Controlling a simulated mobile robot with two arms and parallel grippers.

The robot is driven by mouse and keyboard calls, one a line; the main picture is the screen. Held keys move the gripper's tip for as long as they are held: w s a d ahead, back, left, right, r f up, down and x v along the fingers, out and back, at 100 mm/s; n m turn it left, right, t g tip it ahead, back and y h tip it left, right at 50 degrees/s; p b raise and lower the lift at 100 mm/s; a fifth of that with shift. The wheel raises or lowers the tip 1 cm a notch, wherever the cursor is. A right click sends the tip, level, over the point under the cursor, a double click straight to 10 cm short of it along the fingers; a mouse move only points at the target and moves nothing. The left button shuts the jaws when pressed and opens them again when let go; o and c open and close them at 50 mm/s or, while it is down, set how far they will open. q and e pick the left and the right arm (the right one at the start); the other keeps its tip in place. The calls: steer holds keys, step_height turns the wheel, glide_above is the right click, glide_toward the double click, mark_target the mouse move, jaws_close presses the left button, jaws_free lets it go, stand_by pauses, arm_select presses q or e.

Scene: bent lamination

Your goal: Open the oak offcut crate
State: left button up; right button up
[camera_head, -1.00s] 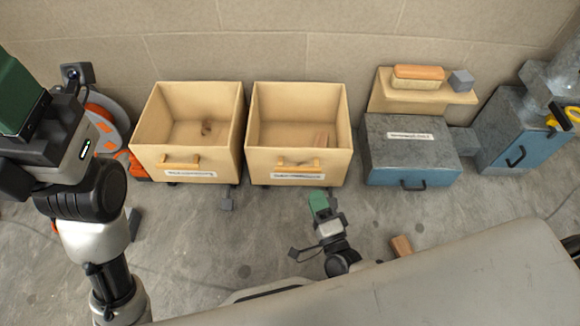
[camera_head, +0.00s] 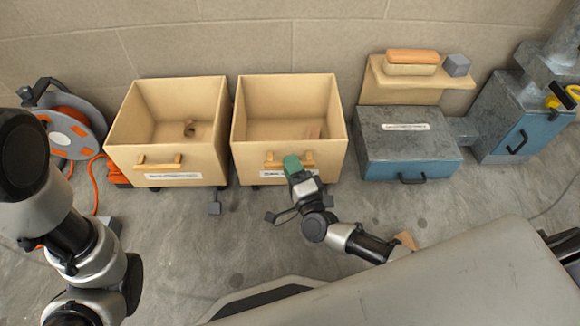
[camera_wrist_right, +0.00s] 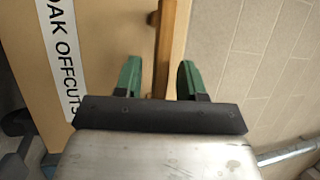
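The oak offcut crate (camera_head: 335,152) is the right one of two pale wooden crates against the wall. Its top is open and a brown piece lies inside. Its front has a wooden bar handle (camera_head: 305,163), and its label (camera_wrist_right: 62,45) reads "OAK OFFCUTS" in the right wrist view. My right gripper (camera_head: 293,166) is at this handle. In the right wrist view its green fingers (camera_wrist_right: 159,82) are apart, one on each side of the handle bar (camera_wrist_right: 172,45), with gaps showing. My left arm is at the left edge; its fingers do not show.
The other crate (camera_head: 112,152) stands just to the left. A blue-grey metal box (camera_head: 410,150) stands to the right, with a blue cabinet (camera_head: 520,135) beyond. An orange cable reel (camera_head: 72,125) is at far left. A grey work surface (camera_head: 430,285) fills the lower right.

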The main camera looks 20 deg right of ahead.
steer(key=shift+w+r, duration=0.1)
steer(key=shift+w, duration=0.4)
jaws_close()
